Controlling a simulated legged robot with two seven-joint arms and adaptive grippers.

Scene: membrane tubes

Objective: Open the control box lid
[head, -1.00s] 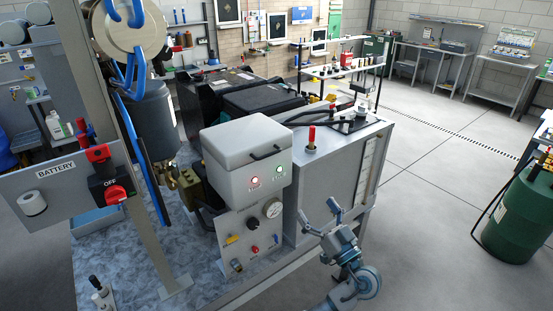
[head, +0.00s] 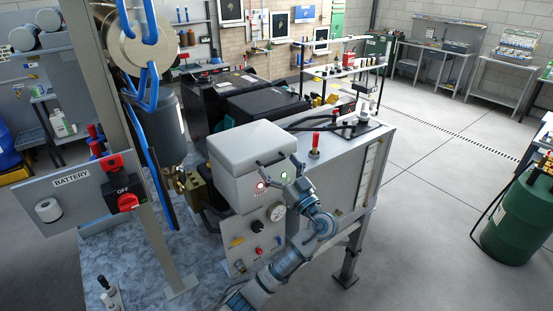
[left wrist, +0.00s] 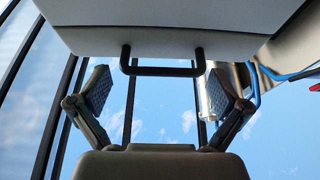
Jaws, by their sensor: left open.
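The control box (head: 240,185) is a pale grey box with its lid (head: 252,143) shut, above a panel with a gauge. A red and a green lamp glow on its front. My left gripper (head: 280,166) is open at the front of the lid. In the left wrist view, the black bar handle (left wrist: 162,71) lies between the two spread fingers of the left gripper (left wrist: 158,82), with a gap on each side. The lid edge (left wrist: 160,40) spans the top of that view. In the head view the gripper largely hides the handle. My right gripper is not in view.
A grey post (head: 140,150) and the BATTERY panel (head: 80,190) with a red switch (head: 128,202) stand left of the box. A metal cabinet (head: 335,180) with a red-topped lever (head: 315,143) is to the right. A green drum (head: 520,220) stands far right on open floor.

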